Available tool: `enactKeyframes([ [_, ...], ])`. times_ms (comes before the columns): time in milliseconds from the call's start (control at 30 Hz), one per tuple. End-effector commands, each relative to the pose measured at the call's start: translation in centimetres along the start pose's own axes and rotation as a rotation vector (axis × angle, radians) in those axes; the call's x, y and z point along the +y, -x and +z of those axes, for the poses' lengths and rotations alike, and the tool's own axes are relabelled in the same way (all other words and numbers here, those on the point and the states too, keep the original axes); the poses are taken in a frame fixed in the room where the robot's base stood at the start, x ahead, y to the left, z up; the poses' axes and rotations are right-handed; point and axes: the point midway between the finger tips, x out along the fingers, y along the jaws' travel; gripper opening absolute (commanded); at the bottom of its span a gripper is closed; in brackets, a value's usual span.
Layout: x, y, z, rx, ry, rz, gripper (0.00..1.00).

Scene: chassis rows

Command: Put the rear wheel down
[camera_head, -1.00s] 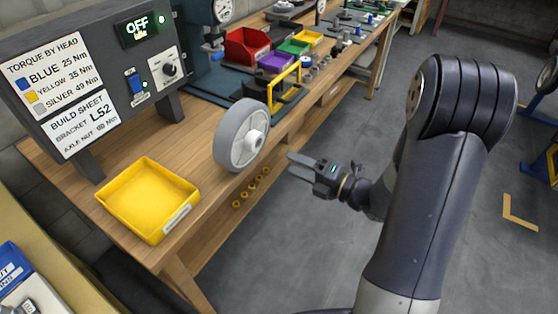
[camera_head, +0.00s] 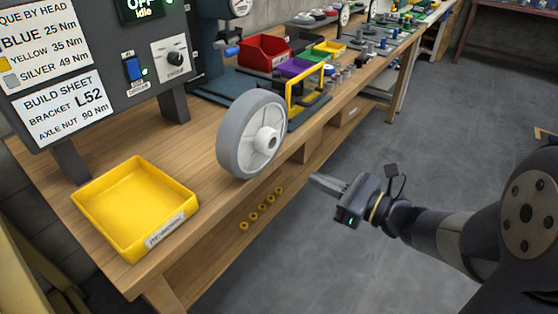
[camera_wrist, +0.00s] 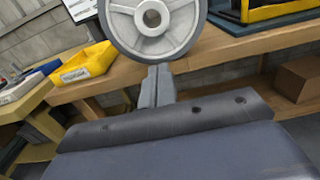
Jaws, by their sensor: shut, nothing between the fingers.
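The rear wheel (camera_head: 252,134) is a grey wheel with a pale hub. It stands upright on the wooden bench (camera_head: 207,180), near the front edge. In the wrist view the wheel (camera_wrist: 120,30) shows at the top, beyond the fingertips. My gripper (camera_head: 317,184) is out in front of the bench edge, to the right of the wheel and apart from it. Its fingers are shut with nothing between them; they also show in the wrist view (camera_wrist: 158,72).
A yellow tray (camera_head: 185,231) lies on the bench left of the wheel. A control box (camera_head: 95,60) stands behind it. A yellow-handled fixture (camera_head: 306,86) and red bin (camera_head: 262,52) stand behind right. Several small yellow parts (camera_head: 262,208) sit below the bench edge.

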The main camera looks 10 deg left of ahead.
Motion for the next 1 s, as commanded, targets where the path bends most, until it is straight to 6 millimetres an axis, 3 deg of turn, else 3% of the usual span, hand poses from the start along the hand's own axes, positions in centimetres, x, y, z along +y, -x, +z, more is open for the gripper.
enactKeyframes([
  [600, 0.1, -10.3, 0.0, 0.001, -0.003, 0.003, 0.0],
  [800, 0.0, -11.8, 0.0, 0.0, -0.004, 0.0, 0.0],
  [1000, 0.0, -12.0, -0.1, 0.001, -0.003, -0.001, 0.0],
])
